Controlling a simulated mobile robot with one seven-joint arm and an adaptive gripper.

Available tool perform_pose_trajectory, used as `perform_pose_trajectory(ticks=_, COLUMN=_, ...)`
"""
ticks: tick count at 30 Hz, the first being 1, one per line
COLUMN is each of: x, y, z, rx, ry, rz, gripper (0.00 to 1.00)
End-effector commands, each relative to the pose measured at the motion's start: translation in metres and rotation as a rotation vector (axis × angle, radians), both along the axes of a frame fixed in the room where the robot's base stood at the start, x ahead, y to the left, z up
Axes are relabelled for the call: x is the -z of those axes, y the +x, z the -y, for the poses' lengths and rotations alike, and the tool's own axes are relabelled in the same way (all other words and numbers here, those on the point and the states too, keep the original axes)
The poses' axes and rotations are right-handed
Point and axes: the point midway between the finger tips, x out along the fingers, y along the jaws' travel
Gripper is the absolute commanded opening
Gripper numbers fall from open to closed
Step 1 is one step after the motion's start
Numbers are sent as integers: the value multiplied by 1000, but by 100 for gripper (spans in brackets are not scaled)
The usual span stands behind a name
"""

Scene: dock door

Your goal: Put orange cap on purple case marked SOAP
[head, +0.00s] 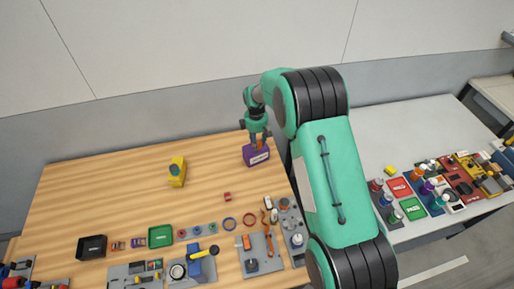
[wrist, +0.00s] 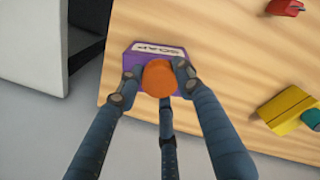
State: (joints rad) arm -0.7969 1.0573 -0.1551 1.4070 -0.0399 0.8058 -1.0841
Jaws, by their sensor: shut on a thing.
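The purple case (head: 257,155) lies near the back right edge of the wooden table. Its white label reading SOAP shows in the wrist view, where the case (wrist: 134,58) sits behind the cap. My gripper (wrist: 158,80) is shut on the orange cap (wrist: 159,78), its fingers around the cap's sides. The cap is over the case in the wrist view and covers part of its top. Whether the cap touches the case cannot be told. In the head view my gripper (head: 258,144) is right at the case, and its fingers mostly hide the cap.
A yellow case with a teal cap (head: 177,171) stands left on the table. A small red object (head: 227,196) lies nearer the front. Trays and tools crowd the front edge, including a green tray (head: 160,236) and a black tray (head: 92,246). The table's back left is clear.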

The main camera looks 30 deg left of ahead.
Motion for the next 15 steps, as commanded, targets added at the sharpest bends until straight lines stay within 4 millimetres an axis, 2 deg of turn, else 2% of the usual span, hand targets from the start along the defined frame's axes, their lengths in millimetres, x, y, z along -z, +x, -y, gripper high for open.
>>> perform_pose_trajectory(ticks=7, x=4, y=0, z=0, rx=0, ry=-1, rz=-1, gripper=15)
perform_pose_trajectory(ticks=15, x=26, y=0, z=0, rx=0, ry=0, rz=-1, gripper=15)
